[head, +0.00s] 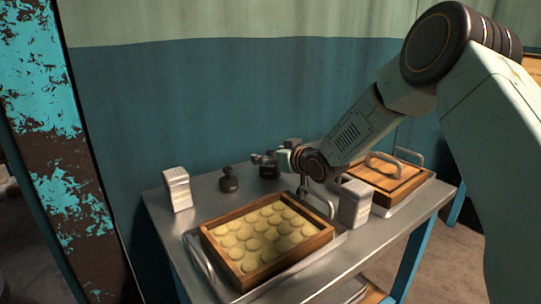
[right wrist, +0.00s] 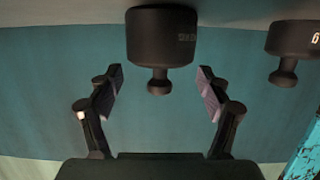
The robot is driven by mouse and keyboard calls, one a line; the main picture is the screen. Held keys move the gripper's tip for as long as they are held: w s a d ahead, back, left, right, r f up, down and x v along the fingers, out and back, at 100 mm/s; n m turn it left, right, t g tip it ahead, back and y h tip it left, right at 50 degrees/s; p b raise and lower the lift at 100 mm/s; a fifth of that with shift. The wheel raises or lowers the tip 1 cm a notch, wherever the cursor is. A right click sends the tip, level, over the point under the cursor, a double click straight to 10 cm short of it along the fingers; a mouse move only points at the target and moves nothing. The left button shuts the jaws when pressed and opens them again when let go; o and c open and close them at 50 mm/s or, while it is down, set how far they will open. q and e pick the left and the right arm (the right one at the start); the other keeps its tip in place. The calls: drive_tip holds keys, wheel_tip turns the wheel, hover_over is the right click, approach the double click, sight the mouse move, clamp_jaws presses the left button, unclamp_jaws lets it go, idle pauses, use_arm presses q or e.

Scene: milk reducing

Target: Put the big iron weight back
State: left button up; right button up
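A black iron weight (head: 268,171) with a knob stands upright on the metal table at the back, partly hidden by my right gripper (head: 273,160). In the right wrist view, which is upside down, this weight (right wrist: 160,38) is centred ahead of the right gripper (right wrist: 158,84). Its knob is at the level of the open fingertips, with a gap on both sides. A second black weight (head: 229,181) stands to its left and also shows at the right of the wrist view (right wrist: 293,40). The weight ahead looks larger there. My left gripper is not in view.
On the metal table (head: 207,187), a wooden-framed tray (head: 214,247) of round pale pieces stands in front. White cartons stand at the left (head: 177,189) and right of centre (head: 355,204). A wooden box with a handled lid (head: 393,183) is at the right. A wall stands behind.

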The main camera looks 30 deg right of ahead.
sight(272, 153)
drive_tip(key=shift+s+f, duration=0.25)
drive_tip(key=shift+f, duration=0.35)
drive_tip(key=shift+r, duration=0.2)
drive_tip(key=s+r+p, duration=0.1)
drive_tip(key=s, duration=0.1)
drive_tip(key=s+r+p, duration=0.1)
drive_tip(key=s, duration=0.1)
drive_tip(key=s+d+r+p, duration=0.1)
drive_tip(key=shift+s+r, duration=0.25)
drive_tip(key=shift+s, duration=0.6)
